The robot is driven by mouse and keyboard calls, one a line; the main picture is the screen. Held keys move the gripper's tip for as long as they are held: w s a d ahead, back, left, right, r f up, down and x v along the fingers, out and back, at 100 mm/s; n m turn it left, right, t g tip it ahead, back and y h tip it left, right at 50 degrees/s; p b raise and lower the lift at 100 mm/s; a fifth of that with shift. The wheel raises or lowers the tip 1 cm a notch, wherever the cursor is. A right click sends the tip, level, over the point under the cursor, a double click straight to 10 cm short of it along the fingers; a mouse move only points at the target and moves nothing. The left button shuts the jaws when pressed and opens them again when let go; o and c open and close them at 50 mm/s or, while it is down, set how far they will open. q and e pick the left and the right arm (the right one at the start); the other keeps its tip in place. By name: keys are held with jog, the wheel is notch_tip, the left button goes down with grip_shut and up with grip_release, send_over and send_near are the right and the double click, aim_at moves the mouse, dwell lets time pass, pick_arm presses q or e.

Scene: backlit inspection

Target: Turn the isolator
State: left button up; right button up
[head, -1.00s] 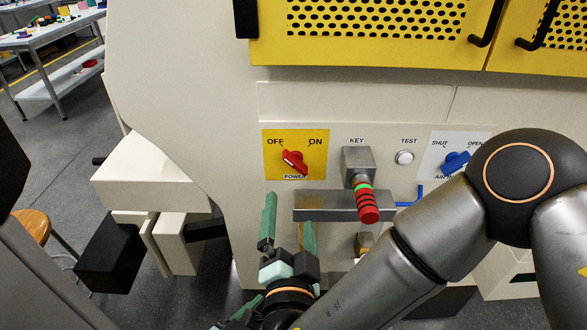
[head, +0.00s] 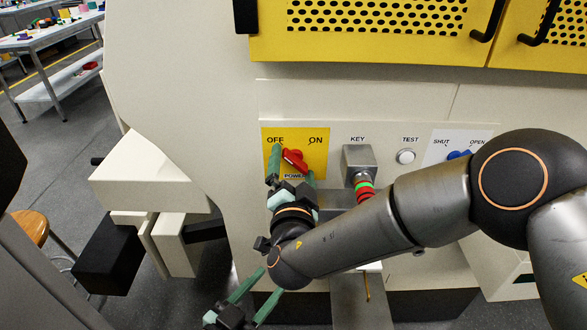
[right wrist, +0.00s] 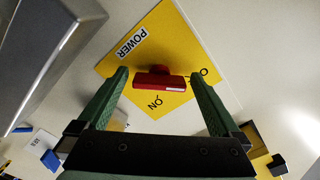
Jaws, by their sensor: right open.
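The isolator is a red turn handle (head: 295,161) on a yellow plate (head: 319,138) marked OFF, ON and POWER. The handle slants, its upper end toward OFF. My right gripper (head: 292,164) is open at the plate, one finger on each side of the handle. In the right wrist view, the handle (right wrist: 160,81) lies between the green fingertips (right wrist: 160,78), with gaps visible on both sides. My left gripper (head: 255,298) shows low in the head view, its green fingers apart and empty, well below the plate.
A grey key block (head: 358,161) with a red and green striped piece below it stands right of the plate. Farther right are a white TEST button (head: 405,157) and a blue SHUT/OPEN knob (head: 457,156), partly behind my right arm. A grey ledge sits below.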

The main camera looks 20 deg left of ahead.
jog(key=c, duration=1.2)
